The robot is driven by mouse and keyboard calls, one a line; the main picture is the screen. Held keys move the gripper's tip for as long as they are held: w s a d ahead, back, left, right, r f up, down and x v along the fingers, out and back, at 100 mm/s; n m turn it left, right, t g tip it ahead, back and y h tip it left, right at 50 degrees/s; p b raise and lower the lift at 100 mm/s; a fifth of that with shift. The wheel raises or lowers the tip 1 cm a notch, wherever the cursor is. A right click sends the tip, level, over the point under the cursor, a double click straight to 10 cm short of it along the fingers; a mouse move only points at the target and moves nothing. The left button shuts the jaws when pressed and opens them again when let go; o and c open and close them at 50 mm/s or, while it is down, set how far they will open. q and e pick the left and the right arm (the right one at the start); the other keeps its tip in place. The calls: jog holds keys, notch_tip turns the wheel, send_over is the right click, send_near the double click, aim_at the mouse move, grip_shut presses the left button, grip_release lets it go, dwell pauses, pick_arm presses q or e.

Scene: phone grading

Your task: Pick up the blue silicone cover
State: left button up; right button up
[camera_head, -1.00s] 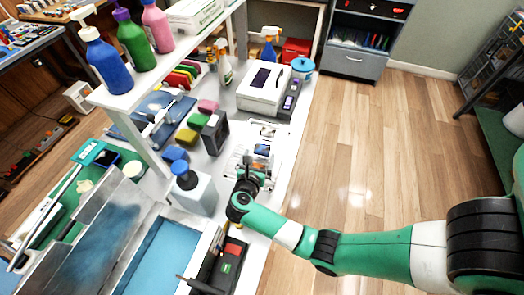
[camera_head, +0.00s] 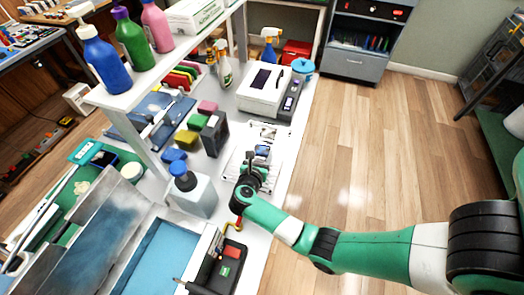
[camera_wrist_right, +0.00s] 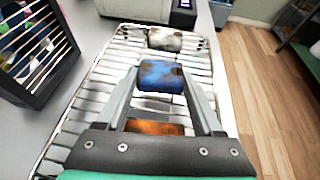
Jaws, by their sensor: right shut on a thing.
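The blue silicone cover (camera_wrist_right: 160,76), with brownish marks, sits between the fingertips of my right gripper (camera_wrist_right: 161,80) in the right wrist view. The fingers are shut on its two sides. In the head view the cover (camera_head: 262,152) shows small and dark blue at the tip of my right gripper (camera_head: 260,158), over the white wire rack (camera_head: 275,166). I cannot tell whether it is clear of the rack. An orange cover (camera_wrist_right: 155,127) lies on the rack nearer the wrist, partly hidden by the gripper. My left gripper is not in view.
A pale mottled cover (camera_wrist_right: 164,39) lies at the rack's far end. A dark slotted holder (camera_head: 214,136) stands left of the rack. A white box device (camera_head: 262,92) stands beyond it.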

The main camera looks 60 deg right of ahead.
aim_at(261, 158)
jog(key=shift+r, duration=0.1)
jog(key=shift+r+p, duration=0.35)
notch_tip(261, 158, up, 3)
jog(key=shift+f+p, duration=0.15)
jog(key=shift+p, duration=0.6)
jog(key=s+a+r+p, duration=0.5)
jog(key=s+a+r, duration=0.4)
jog(key=a, duration=0.1)
jog(key=shift+s+r, duration=0.2)
jog(key=shift+s, duration=0.2)
